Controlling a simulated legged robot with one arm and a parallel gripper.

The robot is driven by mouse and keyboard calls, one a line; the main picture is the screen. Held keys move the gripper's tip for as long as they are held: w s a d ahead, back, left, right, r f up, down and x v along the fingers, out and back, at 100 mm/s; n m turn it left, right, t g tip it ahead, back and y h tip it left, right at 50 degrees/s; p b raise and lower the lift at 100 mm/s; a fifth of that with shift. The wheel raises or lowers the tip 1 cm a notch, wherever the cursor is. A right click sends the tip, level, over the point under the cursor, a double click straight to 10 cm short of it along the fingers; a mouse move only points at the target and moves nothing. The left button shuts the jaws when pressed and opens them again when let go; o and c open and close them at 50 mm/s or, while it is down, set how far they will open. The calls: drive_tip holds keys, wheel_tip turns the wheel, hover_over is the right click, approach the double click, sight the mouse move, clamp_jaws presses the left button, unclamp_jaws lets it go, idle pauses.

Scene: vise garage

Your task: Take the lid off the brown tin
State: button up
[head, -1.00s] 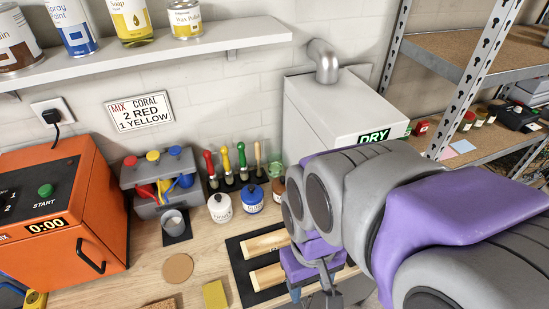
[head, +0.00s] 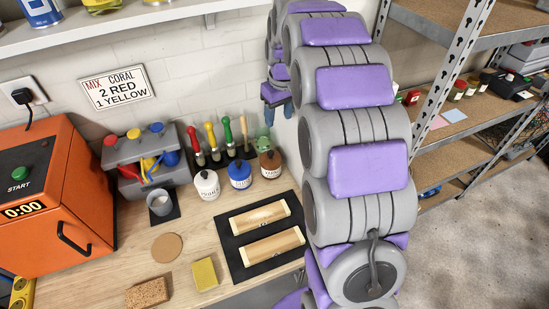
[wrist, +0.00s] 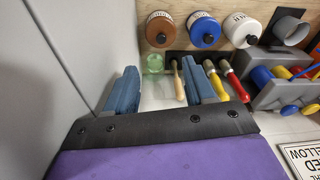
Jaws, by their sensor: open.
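The brown tin (head: 270,164) stands on the bench at the right end of a row of tins, its lid with a dark knob on. It also shows at the top of the wrist view (wrist: 162,29), with the knob facing me. My gripper (head: 279,104) is raised near the back wall, above and behind the tin, and partly hidden by my arm. In the wrist view, my gripper (wrist: 160,78) has its two blue fingers wide apart, with nothing held. The tin lies beyond the fingertips, not touching them.
A blue tin (head: 239,174) and a white tin (head: 206,184) stand left of the brown one. Brushes (head: 212,140) and a green glass jar (wrist: 154,63) stand behind them. A black mat (head: 230,241) with wooden pieces lies in front. The orange machine (head: 50,195) is at left.

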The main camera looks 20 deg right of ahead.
drive_tip(key=w+a+f, duration=0.1)
drive_tip(key=w+f, duration=0.1)
drive_tip(key=w, duration=0.1)
drive_tip(key=b, duration=0.3)
hover_over(270, 152)
drive_tip(key=f, duration=0.7)
drive_tip(key=s+f, duration=0.1)
drive_tip(key=f, duration=0.3)
drive_tip(key=shift+d, duration=0.4)
drive_tip(key=f, duration=0.1)
drive_tip(key=f+b, duration=0.1)
drive_tip(key=f, duration=0.1)
drive_tip(key=w+f, duration=0.1)
drive_tip(key=f, duration=0.1)
drive_tip(key=shift+a+f+b, duration=0.25)
drive_tip(key=shift+a+b, duration=0.05)
drive_tip(key=shift+b, duration=0.05)
drive_tip(key=shift+r, duration=0.1)
drive_tip(key=shift+c, duration=0.5)
clamp_jaws()
